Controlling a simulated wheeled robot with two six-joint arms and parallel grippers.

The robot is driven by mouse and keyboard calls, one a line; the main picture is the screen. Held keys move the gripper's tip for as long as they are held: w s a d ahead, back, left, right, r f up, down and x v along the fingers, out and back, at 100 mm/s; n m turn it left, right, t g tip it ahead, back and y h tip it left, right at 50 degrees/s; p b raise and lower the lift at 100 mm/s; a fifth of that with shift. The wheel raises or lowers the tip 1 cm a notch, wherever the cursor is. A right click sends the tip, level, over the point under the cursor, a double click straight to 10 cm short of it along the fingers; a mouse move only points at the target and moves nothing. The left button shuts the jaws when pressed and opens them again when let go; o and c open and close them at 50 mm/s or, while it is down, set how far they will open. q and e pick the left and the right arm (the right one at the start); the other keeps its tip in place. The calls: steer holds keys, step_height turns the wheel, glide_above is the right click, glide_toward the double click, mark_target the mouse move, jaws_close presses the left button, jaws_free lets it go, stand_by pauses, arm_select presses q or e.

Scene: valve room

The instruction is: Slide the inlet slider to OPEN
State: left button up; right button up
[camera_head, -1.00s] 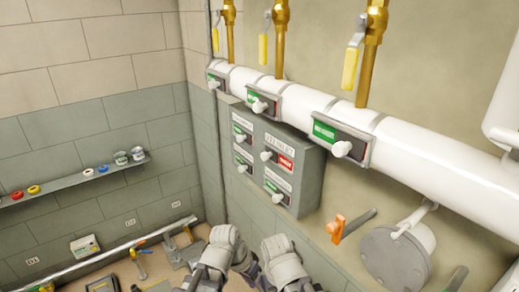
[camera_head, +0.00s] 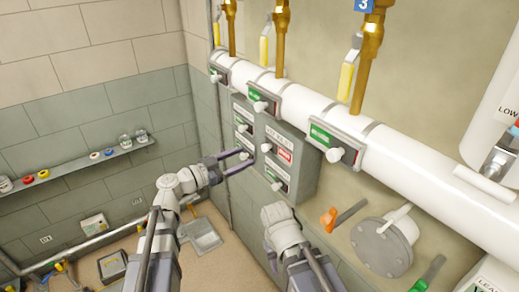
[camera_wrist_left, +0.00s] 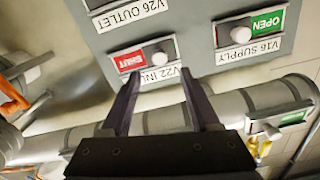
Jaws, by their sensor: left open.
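The inlet slider has a white knob (camera_head: 266,147) and a red label (camera_head: 285,155) on the grey wall panel (camera_head: 303,165). In the left wrist view the red label reads SHUT (camera_wrist_left: 128,61), beside the white knob (camera_wrist_left: 161,58) and a plate marked V22 INLET. My left gripper (camera_head: 247,157) is open in front of the panel, just left of the knob. In the left wrist view its fingertips (camera_wrist_left: 160,73) stand on either side of the knob's line, apart from it. My right arm hangs below the panel, with its fingers mostly hidden.
Other sliders share the panel, including V16 SUPPLY (camera_wrist_left: 241,34), which shows green OPEN. A white pipe (camera_head: 415,180) with more sliders runs above. An orange-handled lever (camera_head: 329,220) and a round grey flange (camera_head: 382,248) are at lower right. A shelf (camera_head: 75,168) is on the left wall.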

mark_target(263, 149)
arm_select(q)
steer(key=x, duration=0.7)
jaws_close()
stand_by(0.5)
stand_by(0.9)
